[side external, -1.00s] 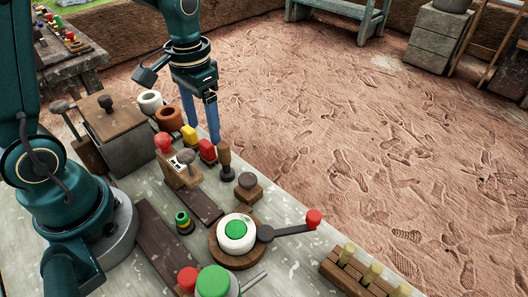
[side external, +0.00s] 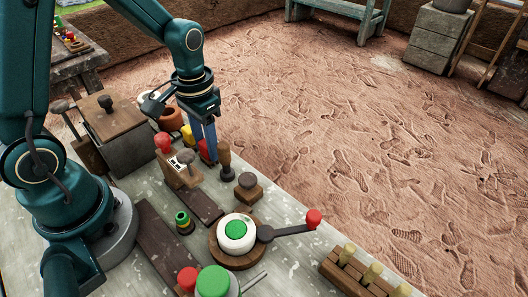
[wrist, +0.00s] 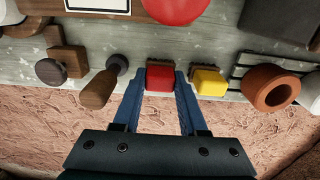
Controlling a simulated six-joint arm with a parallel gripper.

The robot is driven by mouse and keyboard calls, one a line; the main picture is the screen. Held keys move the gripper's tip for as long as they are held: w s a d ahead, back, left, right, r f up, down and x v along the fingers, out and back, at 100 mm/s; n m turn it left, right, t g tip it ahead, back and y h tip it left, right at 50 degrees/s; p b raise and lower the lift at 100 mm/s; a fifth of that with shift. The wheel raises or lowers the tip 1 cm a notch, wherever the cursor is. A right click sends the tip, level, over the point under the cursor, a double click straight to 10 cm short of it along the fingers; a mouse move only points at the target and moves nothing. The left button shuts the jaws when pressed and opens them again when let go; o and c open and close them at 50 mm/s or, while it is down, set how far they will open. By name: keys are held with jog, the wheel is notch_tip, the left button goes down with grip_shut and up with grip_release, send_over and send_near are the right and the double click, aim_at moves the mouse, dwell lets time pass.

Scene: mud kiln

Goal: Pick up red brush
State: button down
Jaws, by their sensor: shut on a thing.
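The red brush (wrist: 160,78) is a small block with a red face and a brown, bristly edge. It sits at the table's edge between my two blue fingers in the wrist view. My gripper (wrist: 161,73) is shut on it, one finger against each side. In the side external view my gripper (side external: 206,150) reaches down to the table edge. Its fingers hide most of the brush there, and only a little red shows beside them. I cannot see any gap between the brush and the table.
A yellow brush (wrist: 208,82) stands close to my right finger in the wrist view. A wooden-handled tool (wrist: 97,90) stands to the left. A terracotta pot (wrist: 270,88) is farther right. A red knob (side external: 163,142) and a wooden box (side external: 120,135) are nearby. Open floor lies beyond the table.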

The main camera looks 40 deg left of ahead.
notch_tip(320, 180, up, 10)
dwell(0.6)
